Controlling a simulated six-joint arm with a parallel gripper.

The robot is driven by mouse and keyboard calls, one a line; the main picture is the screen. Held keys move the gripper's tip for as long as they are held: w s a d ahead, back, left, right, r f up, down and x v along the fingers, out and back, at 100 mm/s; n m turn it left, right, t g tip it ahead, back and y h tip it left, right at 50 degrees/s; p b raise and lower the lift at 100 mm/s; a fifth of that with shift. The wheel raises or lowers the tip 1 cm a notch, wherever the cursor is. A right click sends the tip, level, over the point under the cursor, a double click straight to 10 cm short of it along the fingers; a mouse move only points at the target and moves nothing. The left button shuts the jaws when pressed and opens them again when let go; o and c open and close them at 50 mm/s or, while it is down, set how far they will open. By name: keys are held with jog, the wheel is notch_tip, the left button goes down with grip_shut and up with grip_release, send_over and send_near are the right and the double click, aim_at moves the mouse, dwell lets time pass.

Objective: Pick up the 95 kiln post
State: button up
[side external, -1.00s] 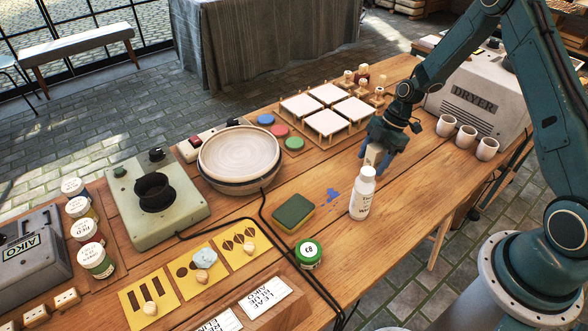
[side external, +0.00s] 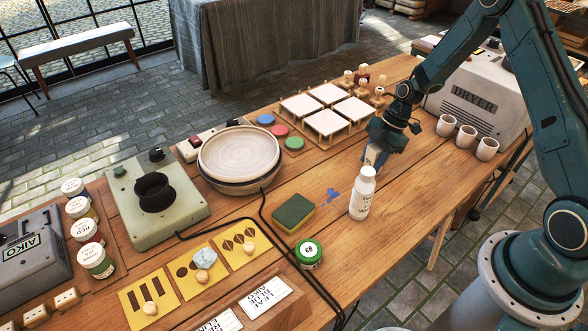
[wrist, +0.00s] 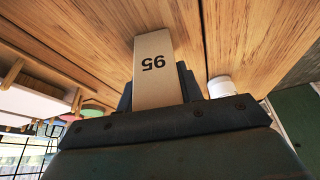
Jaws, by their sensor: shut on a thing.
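The kiln post marked 95 (wrist: 154,72) is a beige block in the wrist view, its number upside down. My gripper (wrist: 156,92) is shut on it, with a dark finger on each side. In the side view my gripper (side external: 374,156) is behind the white bottle, above the table, and only a small part of the post (side external: 371,157) shows. I cannot tell from the side view whether the post touches the table.
A white bottle (side external: 361,196) stands close in front of my gripper; its cap shows in the wrist view (wrist: 220,86). White tiles on posts (side external: 325,124) are to the left. Three cups (side external: 466,139) stand by the dryer (side external: 478,100). A green sponge (side external: 293,213) lies nearby.

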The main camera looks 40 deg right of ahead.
jog(key=shift+r, duration=0.1)
notch_tip(320, 180, up, 20)
dwell(0.8)
dwell(0.5)
